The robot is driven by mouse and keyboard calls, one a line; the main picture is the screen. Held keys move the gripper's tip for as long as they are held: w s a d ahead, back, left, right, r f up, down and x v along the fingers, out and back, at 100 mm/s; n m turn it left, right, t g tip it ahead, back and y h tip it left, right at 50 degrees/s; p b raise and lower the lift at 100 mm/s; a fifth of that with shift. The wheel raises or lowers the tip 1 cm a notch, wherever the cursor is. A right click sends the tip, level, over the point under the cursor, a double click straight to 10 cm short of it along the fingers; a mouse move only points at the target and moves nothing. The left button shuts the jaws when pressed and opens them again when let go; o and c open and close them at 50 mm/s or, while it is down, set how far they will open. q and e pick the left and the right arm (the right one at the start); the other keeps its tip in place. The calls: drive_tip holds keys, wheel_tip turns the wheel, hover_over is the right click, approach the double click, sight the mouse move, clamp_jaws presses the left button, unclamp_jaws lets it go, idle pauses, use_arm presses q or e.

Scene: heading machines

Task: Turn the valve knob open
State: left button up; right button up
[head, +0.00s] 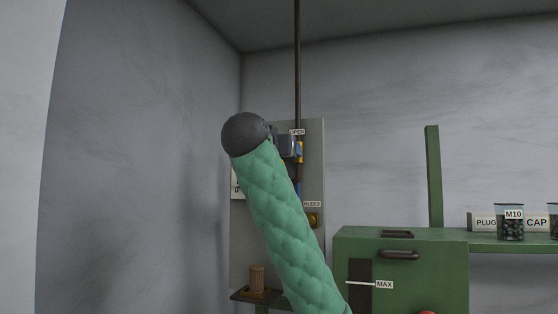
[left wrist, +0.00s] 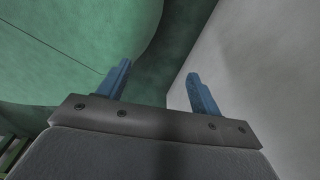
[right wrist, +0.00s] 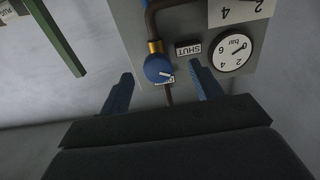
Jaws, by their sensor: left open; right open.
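The blue valve knob (right wrist: 158,68) shows in the right wrist view, below a brass collar on a dark pipe. A short white mark shows on its face. A SHUT label (right wrist: 188,50) lies beside it, and a small partly hidden label touches its lower edge. My right gripper (right wrist: 163,84) is open, with a blue finger on either side of the knob and no visible contact. In the head view, my green padded arm hides much of the valve panel (head: 316,170); an OPEN label (head: 297,132) shows there. My left gripper (left wrist: 158,70) is open and empty.
A round pressure gauge (right wrist: 233,50) sits beside the knob. The head view shows a BLEED label (head: 312,204) above a brass fitting, a green cabinet (head: 415,270) at right, and an M10 jar (head: 510,222). Green surfaces and a grey wall are near my left gripper.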

drive_tip(key=w+p, duration=0.1)
drive_tip(key=w, duration=0.1)
drive_tip(key=w+d+r+p, duration=0.1)
drive_tip(key=p, duration=0.1)
drive_tip(key=w+d+p, duration=0.1)
drive_tip(key=w, duration=0.1)
drive_tip(key=shift+w+d+r+p, duration=0.2)
drive_tip(key=shift+w+r+p, duration=0.05)
drive_tip(key=shift+w+p, duration=0.1)
drive_tip(key=shift+w+d, duration=0.15)
drive_tip(key=shift+d, duration=0.15)
use_arm(q)
drive_tip(key=shift+s+a+r, duration=0.25)
drive_tip(key=shift+s+r, duration=0.7)
drive_tip(key=shift+s, duration=0.05)
drive_tip(key=shift+s+a+r, duration=0.25)
drive_tip(key=shift+s+r, duration=0.65)
drive_tip(key=shift+s, duration=0.05)
use_arm(e)
drive_tip(key=shift+w+a+f, duration=0.15)
drive_tip(key=shift+w, duration=0.2)
drive_tip(key=shift+s, duration=0.1)
drive_tip(key=c, duration=1)
